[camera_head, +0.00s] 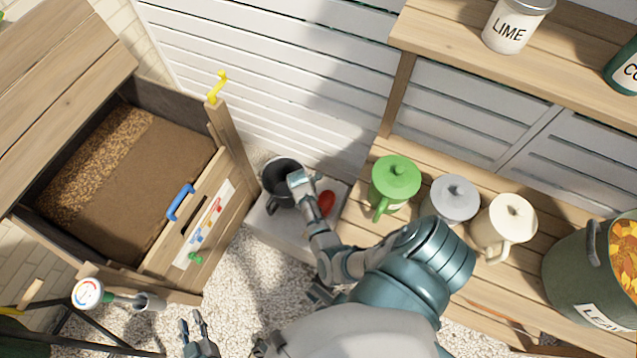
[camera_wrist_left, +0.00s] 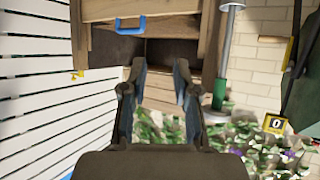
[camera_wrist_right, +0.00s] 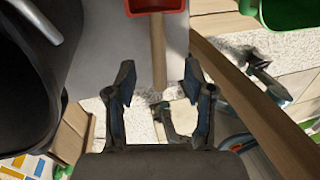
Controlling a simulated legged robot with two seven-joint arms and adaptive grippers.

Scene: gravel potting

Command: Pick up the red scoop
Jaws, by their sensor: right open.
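The red scoop (camera_head: 326,203) lies on a pale grey slab (camera_head: 270,232), partly hidden by my right arm. In the right wrist view, its red head (camera_wrist_right: 155,6) is at the top and its wooden handle (camera_wrist_right: 158,45) runs down between my right gripper's fingers. My right gripper (camera_wrist_right: 158,75) is open, with a finger on each side of the handle and visible gaps; the height between them is hard to tell. In the head view its fingers are hidden. My left gripper (camera_head: 195,328) is open and empty at the bottom, far from the scoop; its spread fingers show in the left wrist view (camera_wrist_left: 154,72).
A black pot (camera_head: 270,176) stands close beside the right gripper. A wooden bin (camera_head: 230,150) of soil is at left.

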